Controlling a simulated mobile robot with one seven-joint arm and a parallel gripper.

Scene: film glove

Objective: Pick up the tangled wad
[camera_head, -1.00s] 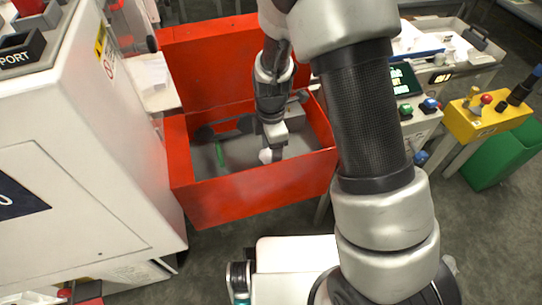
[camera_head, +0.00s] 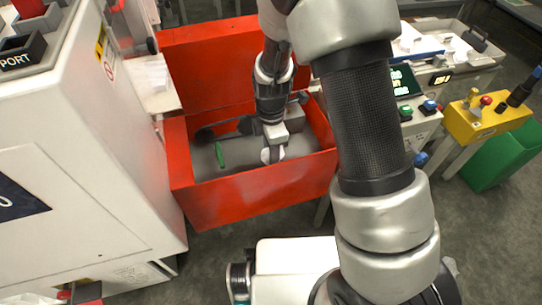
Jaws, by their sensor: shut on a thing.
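A small whitish wad (camera_head: 266,156) shows at the tips of my gripper (camera_head: 273,153), inside the open red box. My gripper points down and is shut on the wad. Most of the wad is hidden by the fingers, and I cannot tell if it touches the box floor.
The red box (camera_head: 250,193) has its lid open at the back. Inside lie a green-handled item (camera_head: 220,154) and dark tools (camera_head: 225,129). A white machine (camera_head: 80,160) stands close on the left. A yellow control box (camera_head: 483,117) and a green bin (camera_head: 502,155) are at the right.

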